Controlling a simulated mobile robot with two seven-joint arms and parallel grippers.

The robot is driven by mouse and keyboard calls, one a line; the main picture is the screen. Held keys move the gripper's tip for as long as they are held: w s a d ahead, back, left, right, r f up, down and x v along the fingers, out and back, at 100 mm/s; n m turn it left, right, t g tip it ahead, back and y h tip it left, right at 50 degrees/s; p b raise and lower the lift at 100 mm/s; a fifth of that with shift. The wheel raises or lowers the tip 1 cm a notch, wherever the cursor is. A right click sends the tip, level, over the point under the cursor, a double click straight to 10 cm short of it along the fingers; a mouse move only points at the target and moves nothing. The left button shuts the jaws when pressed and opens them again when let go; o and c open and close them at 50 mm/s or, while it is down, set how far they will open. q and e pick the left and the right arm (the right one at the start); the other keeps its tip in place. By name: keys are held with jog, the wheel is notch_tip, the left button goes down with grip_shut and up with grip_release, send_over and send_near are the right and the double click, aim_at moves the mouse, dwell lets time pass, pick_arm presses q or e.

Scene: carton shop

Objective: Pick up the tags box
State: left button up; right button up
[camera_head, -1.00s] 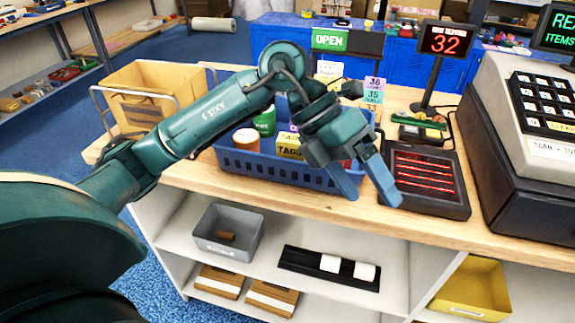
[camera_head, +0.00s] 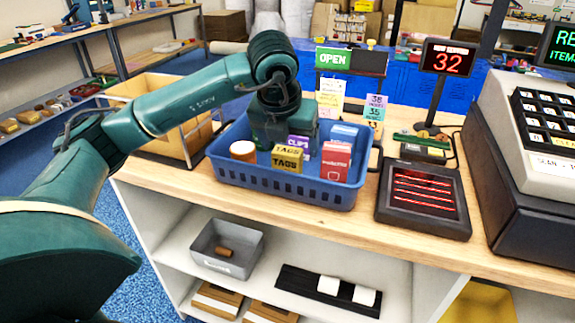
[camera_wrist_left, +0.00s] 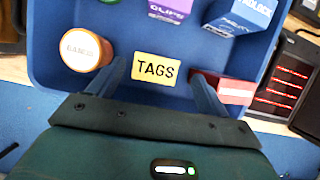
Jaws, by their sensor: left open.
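The tags box (camera_head: 287,158) is small and yellow with black lettering. It stands in the blue basket (camera_head: 285,190) on the counter, between an orange, white-lidded jar (camera_head: 243,151) and a red box (camera_head: 335,161). In the left wrist view the tags box (camera_wrist_left: 155,68) lies between the two blue fingers of my left gripper (camera_wrist_left: 160,72), which is open with a gap on each side. In the head view my left gripper (camera_head: 283,128) hangs down over the basket, close behind the tags box. Its fingertips are hidden there. My right gripper is not in view.
A purple clips box (camera_head: 301,146) and a blue padlock box (camera_head: 343,133) also stand in the basket. A tan bin (camera_head: 165,95) is at the left.

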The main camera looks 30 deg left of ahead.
aim_at(287, 151)
pick_arm(q)
jog(key=x, duration=0.5)
jog(key=shift+s+a+f, duration=0.15)
jog(key=shift+a+f, duration=0.05)
jog(key=shift+a, duration=0.05)
jog(key=c, duration=1.1)
